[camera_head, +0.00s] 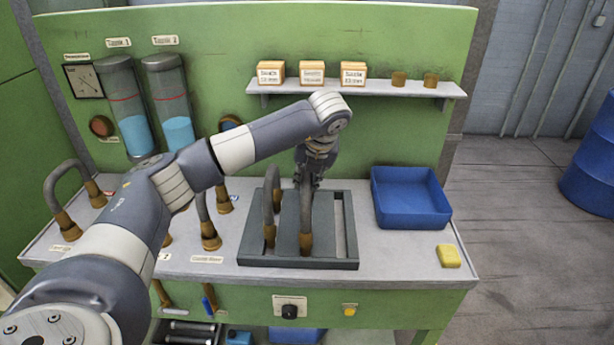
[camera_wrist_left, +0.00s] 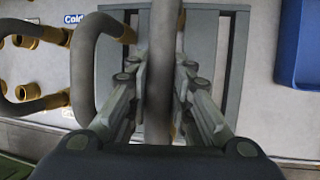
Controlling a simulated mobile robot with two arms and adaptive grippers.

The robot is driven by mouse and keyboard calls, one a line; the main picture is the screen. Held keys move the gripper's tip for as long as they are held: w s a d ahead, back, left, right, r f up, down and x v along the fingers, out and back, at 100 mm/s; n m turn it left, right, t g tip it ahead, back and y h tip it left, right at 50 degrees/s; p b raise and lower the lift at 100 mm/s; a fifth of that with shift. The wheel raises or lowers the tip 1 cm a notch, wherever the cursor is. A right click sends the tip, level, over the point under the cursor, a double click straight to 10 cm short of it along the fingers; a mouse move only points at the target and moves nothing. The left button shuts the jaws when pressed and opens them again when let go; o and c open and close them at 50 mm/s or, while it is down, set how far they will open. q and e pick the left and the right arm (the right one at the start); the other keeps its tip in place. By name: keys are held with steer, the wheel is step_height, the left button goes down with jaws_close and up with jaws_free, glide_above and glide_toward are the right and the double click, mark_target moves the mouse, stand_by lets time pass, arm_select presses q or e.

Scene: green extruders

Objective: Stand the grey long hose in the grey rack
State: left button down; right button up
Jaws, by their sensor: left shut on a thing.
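The grey rack (camera_head: 345,263) is a dark frame with slots on the bench, right of centre; it also shows in the left wrist view (camera_wrist_left: 234,70). My left gripper (camera_head: 308,182) is above it, shut on a grey hose (camera_head: 306,213) with a brass end, which hangs upright over the rack's middle. In the left wrist view the hose (camera_wrist_left: 160,75) runs between the fingers (camera_wrist_left: 159,85). Whether its lower end touches the rack floor I cannot tell. A second bent grey hose (camera_head: 268,205) stands in the rack just left. My right gripper is not in view.
A blue bin (camera_head: 410,205) stands right of the rack, with a yellow block (camera_head: 448,256) in front. More bent hoses (camera_head: 208,225) stand on the bench to the left, partly behind my arm. A shelf (camera_head: 355,88) with small boxes is behind.

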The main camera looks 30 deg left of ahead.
arm_select(q)
steer(key=c, duration=1.3)
jaws_free()
steer(key=shift+c, duration=0.2)
steer(key=v, duration=1.2)
steer(key=shift+f, duration=0.1)
